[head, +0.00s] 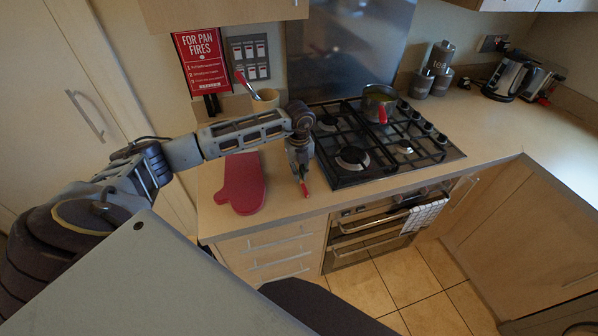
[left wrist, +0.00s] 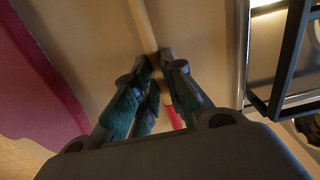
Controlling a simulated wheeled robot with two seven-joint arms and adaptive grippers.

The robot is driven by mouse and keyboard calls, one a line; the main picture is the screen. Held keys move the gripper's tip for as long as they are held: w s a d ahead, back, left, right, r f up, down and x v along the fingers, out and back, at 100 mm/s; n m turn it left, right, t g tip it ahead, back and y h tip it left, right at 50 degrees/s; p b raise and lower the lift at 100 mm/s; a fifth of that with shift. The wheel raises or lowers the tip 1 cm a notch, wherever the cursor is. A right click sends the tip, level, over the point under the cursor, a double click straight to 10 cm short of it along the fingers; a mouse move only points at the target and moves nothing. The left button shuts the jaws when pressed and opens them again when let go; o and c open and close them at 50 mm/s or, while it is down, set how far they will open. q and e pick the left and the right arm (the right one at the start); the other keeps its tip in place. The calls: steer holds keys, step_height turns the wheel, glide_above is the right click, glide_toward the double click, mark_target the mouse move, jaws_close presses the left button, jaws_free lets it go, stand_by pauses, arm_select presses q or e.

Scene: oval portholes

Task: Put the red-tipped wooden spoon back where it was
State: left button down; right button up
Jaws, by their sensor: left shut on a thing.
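My left gripper (head: 302,172) is over the counter, between the red oven mitt and the hob. In the left wrist view its fingers (left wrist: 160,75) are closed on the pale wooden shaft of the red-tipped wooden spoon (left wrist: 142,22). The shaft runs up out of the picture, and a red end shows between and below the fingers. In the head view the spoon's red tip (head: 306,190) shows just below the fingers; most of the spoon is hidden. A yellowish crock (head: 265,101) stands behind my forearm, with a red-ended utensil (head: 241,78) leaning out to the left. My right gripper is not in view.
The red oven mitt (head: 241,184) lies left of the gripper. The gas hob (head: 352,158) is close on the right, with a pot (head: 378,98) at its back. Canisters (head: 421,84) and a kettle (head: 509,78) stand further right. The right counter is mostly clear.

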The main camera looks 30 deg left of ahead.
arm_select(q)
steer(key=c, duration=1.5)
jaws_free()
steer(key=shift+f, duration=0.1)
steer(key=shift+r, duration=0.2)
step_height(320, 180, up, 12)
steer(key=b, duration=0.1)
steer(key=shift+b, duration=0.4)
